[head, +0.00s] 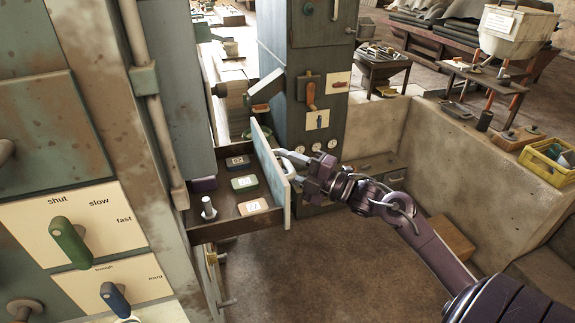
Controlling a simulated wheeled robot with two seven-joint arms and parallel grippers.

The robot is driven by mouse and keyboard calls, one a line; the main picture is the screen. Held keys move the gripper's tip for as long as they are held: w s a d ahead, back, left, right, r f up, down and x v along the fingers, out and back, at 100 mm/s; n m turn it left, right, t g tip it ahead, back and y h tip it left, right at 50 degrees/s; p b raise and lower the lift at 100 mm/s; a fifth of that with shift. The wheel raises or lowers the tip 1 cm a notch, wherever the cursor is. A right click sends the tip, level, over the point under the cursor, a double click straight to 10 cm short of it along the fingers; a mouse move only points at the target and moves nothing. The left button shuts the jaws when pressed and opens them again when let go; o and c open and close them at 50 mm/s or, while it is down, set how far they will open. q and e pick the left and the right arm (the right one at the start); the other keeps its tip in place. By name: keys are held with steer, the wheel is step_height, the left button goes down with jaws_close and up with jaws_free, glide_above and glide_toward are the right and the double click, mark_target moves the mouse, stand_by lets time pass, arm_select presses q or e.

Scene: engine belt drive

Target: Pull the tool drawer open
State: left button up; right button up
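The tool drawer (235,229) stands pulled out from the grey cabinet on the left, with its inside showing. Its pale front panel (275,180) faces right. In it lie a dark box, a black-and-white labelled block (238,162), a green block (244,183), an orange block (253,206) and an upright metal peg (208,208). My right gripper (292,166) is at the outer face of the front panel, by a pale curved handle. Whether its fingers are closed around the handle is too small to tell. My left gripper is not in view.
A panel with a green lever (69,242) and a blue lever (115,299) is near on the left. A tall grey cabinet (308,90) stands behind the drawer. A concrete ledge (450,140) with a yellow crate (546,163) is at right.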

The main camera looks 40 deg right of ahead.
steer(key=shift+s+d+f, duration=0.15)
steer(key=shift+s, duration=0.15)
steer(key=r+b+v, duration=0.1)
steer(key=b+v, duration=0.1)
steer(key=v, duration=0.5)
steer(key=shift+f, duration=0.4)
steer(key=shift+d, duration=0.1)
